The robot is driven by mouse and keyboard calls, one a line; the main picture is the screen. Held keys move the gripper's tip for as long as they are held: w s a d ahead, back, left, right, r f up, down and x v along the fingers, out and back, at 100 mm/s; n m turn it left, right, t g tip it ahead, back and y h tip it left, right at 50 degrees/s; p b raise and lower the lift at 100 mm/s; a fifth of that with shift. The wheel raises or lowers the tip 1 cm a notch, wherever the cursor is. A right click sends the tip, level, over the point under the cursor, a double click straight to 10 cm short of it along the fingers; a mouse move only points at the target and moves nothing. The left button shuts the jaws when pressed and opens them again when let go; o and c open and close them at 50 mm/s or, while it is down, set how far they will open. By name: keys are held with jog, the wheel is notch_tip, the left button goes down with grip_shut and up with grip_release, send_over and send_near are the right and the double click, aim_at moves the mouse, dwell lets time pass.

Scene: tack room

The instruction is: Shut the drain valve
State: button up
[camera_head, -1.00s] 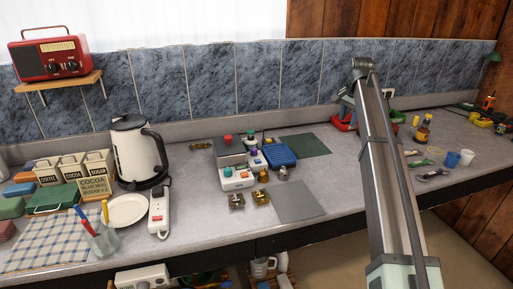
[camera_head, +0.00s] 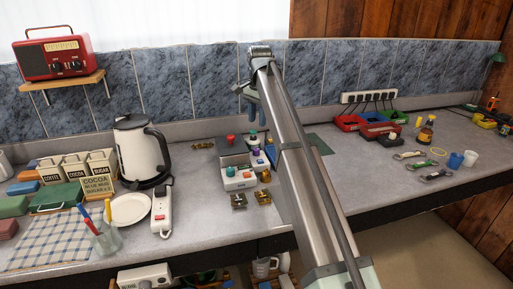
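Which item is the drain valve I cannot tell for sure at this size. A grey box with a red knob (camera_head: 230,139) stands on the counter left of my arm. In front of it is a white unit with coloured knobs (camera_head: 239,178). Small brass fittings lie nearby: one in front of the white unit (camera_head: 239,201), one to its right (camera_head: 262,196), and one by the back wall (camera_head: 203,146). My gripper (camera_head: 250,112) hangs from the arm's far end, above and behind the grey box. It is small and partly hidden, so its fingers do not show clearly.
My arm crosses the middle of the counter, covering most of the blue case and mats. A white kettle (camera_head: 142,150), plate (camera_head: 131,209) and white power strip (camera_head: 162,211) stand left.

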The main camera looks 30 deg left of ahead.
aim_at(257, 149)
jog(key=f, duration=1.2)
jog(key=shift+a+f, duration=0.2)
jog(key=shift+f, duration=0.05)
jog(key=shift+c, duration=0.3)
grip_shut()
jog(key=shift+w, duration=0.1)
